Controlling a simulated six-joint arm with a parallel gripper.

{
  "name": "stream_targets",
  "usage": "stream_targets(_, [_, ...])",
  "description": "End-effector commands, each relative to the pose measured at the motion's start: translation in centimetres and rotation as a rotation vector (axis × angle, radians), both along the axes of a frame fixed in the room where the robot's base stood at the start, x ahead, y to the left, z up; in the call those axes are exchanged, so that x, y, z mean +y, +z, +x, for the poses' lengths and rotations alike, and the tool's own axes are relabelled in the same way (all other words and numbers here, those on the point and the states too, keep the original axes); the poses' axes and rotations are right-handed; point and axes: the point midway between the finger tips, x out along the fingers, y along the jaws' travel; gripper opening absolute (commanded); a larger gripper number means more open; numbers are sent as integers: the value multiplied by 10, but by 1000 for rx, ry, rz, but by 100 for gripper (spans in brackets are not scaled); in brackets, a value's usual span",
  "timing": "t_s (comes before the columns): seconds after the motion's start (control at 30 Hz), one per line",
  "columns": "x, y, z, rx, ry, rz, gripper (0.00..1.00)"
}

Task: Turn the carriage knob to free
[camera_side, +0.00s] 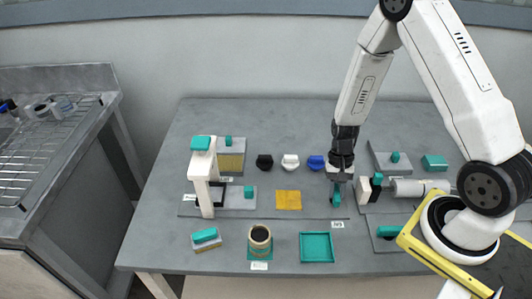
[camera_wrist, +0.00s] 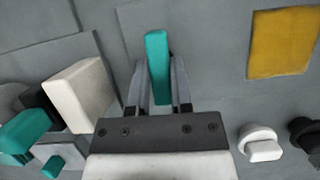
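A teal bar-shaped knob (camera_side: 336,198) stands upright on the grey bench plate, just left of a white block (camera_side: 363,190). A small label (camera_side: 337,224) lies in front of it, too small to read. My gripper (camera_side: 338,180) points down over this knob. In the wrist view the teal knob (camera_wrist: 157,66) lies between the two fingers of my gripper (camera_wrist: 158,72), one on each side. The fingers are very close to its sides; I cannot tell whether they touch it. The white block also shows at the left of the wrist view (camera_wrist: 80,92).
Black (camera_side: 265,161), white (camera_side: 290,161) and blue (camera_side: 316,161) knobs stand behind a yellow square (camera_side: 288,200). A white post frame (camera_side: 203,175) stands left. A teal tray (camera_side: 317,247) and a cup (camera_side: 260,239) are in front. A grey cylinder (camera_side: 412,187) lies right.

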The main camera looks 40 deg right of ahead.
Motion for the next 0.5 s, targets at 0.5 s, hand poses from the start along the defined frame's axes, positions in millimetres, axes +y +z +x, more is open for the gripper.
stream_targets(0.5, [-1, 0, 0, -1, -85, 0, 0])
